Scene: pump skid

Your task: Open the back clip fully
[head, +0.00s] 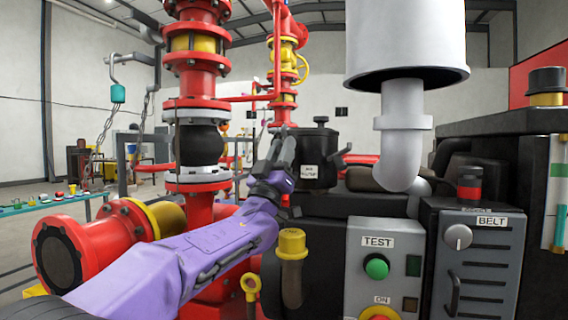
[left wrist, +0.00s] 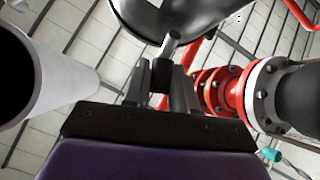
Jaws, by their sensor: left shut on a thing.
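The black air filter housing (head: 319,150) stands in the middle of the head view, with a lid and a white label. My left gripper (head: 284,138) is at the housing's left side. In the left wrist view, the left gripper (left wrist: 168,75) has its fingers close together on a small grey piece, the back clip (left wrist: 169,46), at the rim of the dark round housing (left wrist: 175,18). In the head view the fingers mostly hide this clip, and how far it is open cannot be told. Another clip (head: 340,156) sticks out on the housing's right side. My right gripper is not in view.
A large white cylinder with a grey elbow pipe (head: 402,150) stands right of the housing. Red flanged pipes (head: 196,65) rise at the left. A yellow-capped filler neck (head: 291,243) stands below the housing, and a TEST panel (head: 376,250) is at lower right.

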